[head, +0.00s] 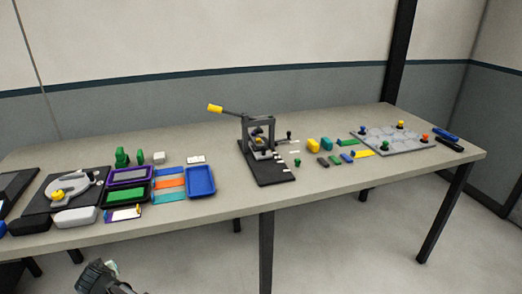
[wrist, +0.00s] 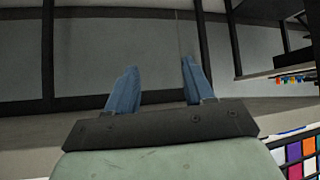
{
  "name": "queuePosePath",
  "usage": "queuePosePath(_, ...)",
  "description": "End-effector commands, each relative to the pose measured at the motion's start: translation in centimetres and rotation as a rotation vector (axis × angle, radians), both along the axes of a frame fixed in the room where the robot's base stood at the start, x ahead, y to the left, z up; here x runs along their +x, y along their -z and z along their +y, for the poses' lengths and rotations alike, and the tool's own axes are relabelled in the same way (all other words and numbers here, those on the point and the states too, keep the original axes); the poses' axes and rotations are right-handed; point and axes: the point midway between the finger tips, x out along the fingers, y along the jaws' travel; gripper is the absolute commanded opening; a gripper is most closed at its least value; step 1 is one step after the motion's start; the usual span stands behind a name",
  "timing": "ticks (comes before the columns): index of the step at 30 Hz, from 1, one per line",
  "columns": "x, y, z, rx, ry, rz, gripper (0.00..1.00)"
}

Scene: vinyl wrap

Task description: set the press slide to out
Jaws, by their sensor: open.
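The press (head: 258,135) stands near the middle of the table in the head view, a dark frame on a black base plate (head: 268,174). Its lever with a yellow grip (head: 215,108) points up and to the left. The slide lies low inside the frame and is too small to tell its position; white marks run along the base plate. A small dark-knobbed post (head: 289,135) stands at the press's right side. My gripper (wrist: 155,88) is open and empty in the wrist view, with two blue fingers apart. In the head view, part of my arm shows below the table's front edge, away from the press.
Left of the press lie a blue tray (head: 201,180), colored strips (head: 170,183), a purple-rimmed tray (head: 128,175) and green pieces (head: 122,157). Yellow and teal blocks (head: 326,144) and a grey board with colored knobs (head: 395,138) lie right. The table front before the press is clear.

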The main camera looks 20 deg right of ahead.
Motion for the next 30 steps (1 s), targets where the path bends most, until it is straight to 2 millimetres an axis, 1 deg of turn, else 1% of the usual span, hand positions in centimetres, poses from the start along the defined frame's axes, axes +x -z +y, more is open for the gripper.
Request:
queuePosePath(1,-0.3,-2.6,2.7,0.034,-0.024,-0.036,0.53)
queuePosePath(2,-0.6,-3.9,4.0,0.053,-0.037,-0.056,0.53)
queuePosePath(3,-0.9,-5.7,5.6,0.079,-0.051,-0.08,0.53)
queuePosePath(6,-1.9,-9.8,9.1,0.138,-0.085,-0.135,0.53)
queuePosePath(9,-2.7,-13.1,11.4,0.182,-0.108,-0.172,0.53)
queuePosePath(12,-3.2,-15.8,13.0,0.216,-0.122,-0.199,0.53)
queuePosePath(15,-3.5,-18.0,14.2,0.242,-0.13,-0.221,0.53)
queuePosePath(20,-3.1,-21.2,15.1,0.269,-0.131,-0.246,0.53)
queuePosePath(23,-1.9,-23.0,14.9,0.275,-0.119,-0.255,0.53)
queuePosePath(25,-0.4,-24.1,14.0,0.269,-0.098,-0.258,0.53)
queuePosePath(29,2.3,-25.0,11.9,0.244,-0.06,-0.248,0.53)
queuePosePath(30,3.2,-25.1,11.1,0.237,-0.047,-0.244,0.53)
